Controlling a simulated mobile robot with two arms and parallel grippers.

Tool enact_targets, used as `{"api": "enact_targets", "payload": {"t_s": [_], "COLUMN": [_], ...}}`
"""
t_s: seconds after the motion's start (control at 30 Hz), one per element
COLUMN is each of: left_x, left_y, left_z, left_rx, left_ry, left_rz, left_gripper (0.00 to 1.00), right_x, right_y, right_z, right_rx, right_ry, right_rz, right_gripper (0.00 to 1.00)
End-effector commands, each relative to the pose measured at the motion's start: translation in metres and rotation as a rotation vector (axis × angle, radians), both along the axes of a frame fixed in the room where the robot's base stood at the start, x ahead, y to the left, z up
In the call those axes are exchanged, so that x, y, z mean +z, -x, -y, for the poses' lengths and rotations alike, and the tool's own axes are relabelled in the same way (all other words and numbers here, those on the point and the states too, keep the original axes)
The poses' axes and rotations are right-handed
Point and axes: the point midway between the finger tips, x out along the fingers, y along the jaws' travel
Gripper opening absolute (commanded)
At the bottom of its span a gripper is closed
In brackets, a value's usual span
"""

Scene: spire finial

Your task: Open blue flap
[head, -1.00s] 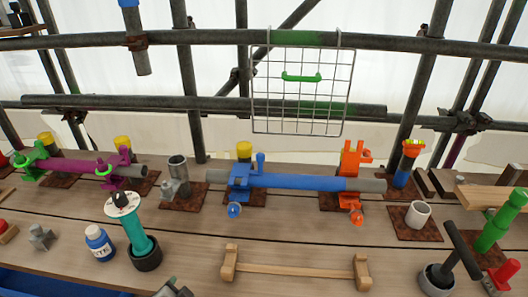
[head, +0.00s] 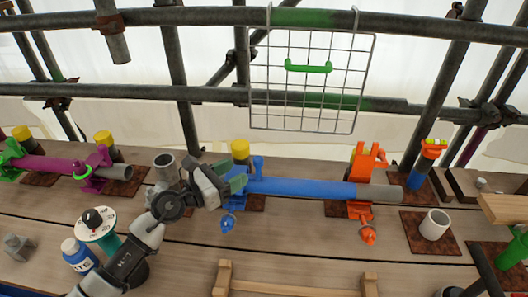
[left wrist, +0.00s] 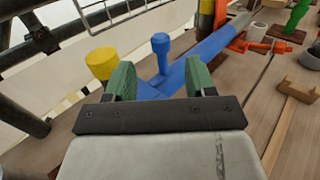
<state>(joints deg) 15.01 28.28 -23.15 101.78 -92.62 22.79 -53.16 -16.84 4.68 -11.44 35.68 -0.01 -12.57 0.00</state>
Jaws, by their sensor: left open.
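A blue clamp fitting sits on the left part of a blue tube (head: 300,187) on the wooden deck. Its upright blue peg with a rounded head (head: 257,166) stands just right of my left fingertips, and a blue eye-shaped bolt (head: 228,222) hangs below. My left gripper (head: 234,177) is open, its green fingertips reaching over the fitting and hiding much of it. In the left wrist view the blue peg (left wrist: 160,50) rises ahead of and between the two fingertips (left wrist: 160,78), apparently untouched. My right gripper is not in view.
A yellow-capped post (head: 240,150) stands close behind the fitting. An orange clamp (head: 366,165) holds the tube's right part. A teal dial post (head: 96,224) and white-blue bottle (head: 77,254) stand near my left arm.

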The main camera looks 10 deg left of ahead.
Motion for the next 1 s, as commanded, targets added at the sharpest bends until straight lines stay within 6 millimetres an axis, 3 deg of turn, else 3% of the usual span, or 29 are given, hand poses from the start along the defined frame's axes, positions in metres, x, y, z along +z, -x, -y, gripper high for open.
{"api": "enact_targets", "payload": {"t_s": [0.2, 0.5, 0.93, 1.0], "left_x": [0.004, 0.002, 0.001, 0.001], "left_y": [-0.029, -0.061, -0.068, -0.068], "left_z": [0.03, 0.062, 0.069, 0.069], "left_rx": [0.001, 0.002, 0.001, 0.001], "left_ry": [0.008, 0.008, 0.008, 0.008], "left_rz": [-0.001, -0.003, -0.002, -0.002], "left_gripper": [0.55, 0.55, 0.55, 0.44], "right_x": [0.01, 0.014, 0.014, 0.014], "right_y": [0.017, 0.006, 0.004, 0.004], "right_z": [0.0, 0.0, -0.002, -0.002], "right_rx": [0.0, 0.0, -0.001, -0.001], "right_ry": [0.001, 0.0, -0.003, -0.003], "right_rz": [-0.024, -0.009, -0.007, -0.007], "right_gripper": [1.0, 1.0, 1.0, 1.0]}}
